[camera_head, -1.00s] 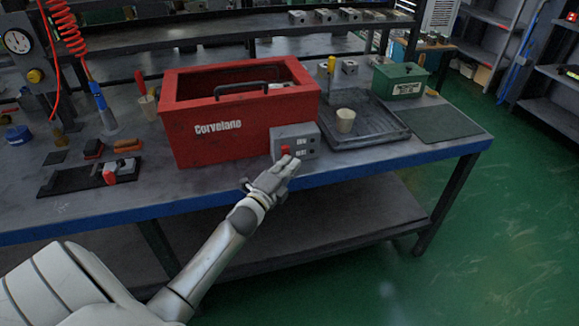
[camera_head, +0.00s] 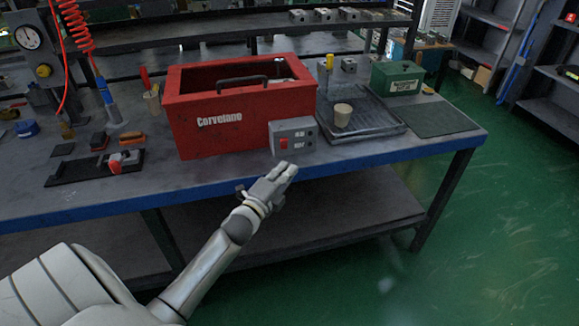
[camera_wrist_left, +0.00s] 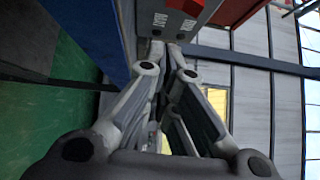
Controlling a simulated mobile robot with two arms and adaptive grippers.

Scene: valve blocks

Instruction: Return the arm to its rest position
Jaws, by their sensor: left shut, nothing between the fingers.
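My left gripper (camera_head: 286,171) is in front of the bench's front edge in the head view, just below a grey control box. Its fingers are together and hold nothing. In the left wrist view the closed fingers (camera_wrist_left: 165,48) point towards the box, with a gap that I cannot measure. The grey control box (camera_head: 303,139) has a red switch (camera_head: 284,143) and is fixed at the front right of a red machine labelled Corvelano (camera_head: 220,138). The box also shows in the left wrist view (camera_wrist_left: 172,22). My right gripper is not in view.
The bench (camera_head: 110,205) has a blue front edge. A black tray (camera_head: 375,124) with a beige cup (camera_head: 342,115) stands right of the machine, near a green box (camera_head: 398,78). A black plate (camera_head: 90,168) lies left. The green floor (camera_head: 480,240) is clear.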

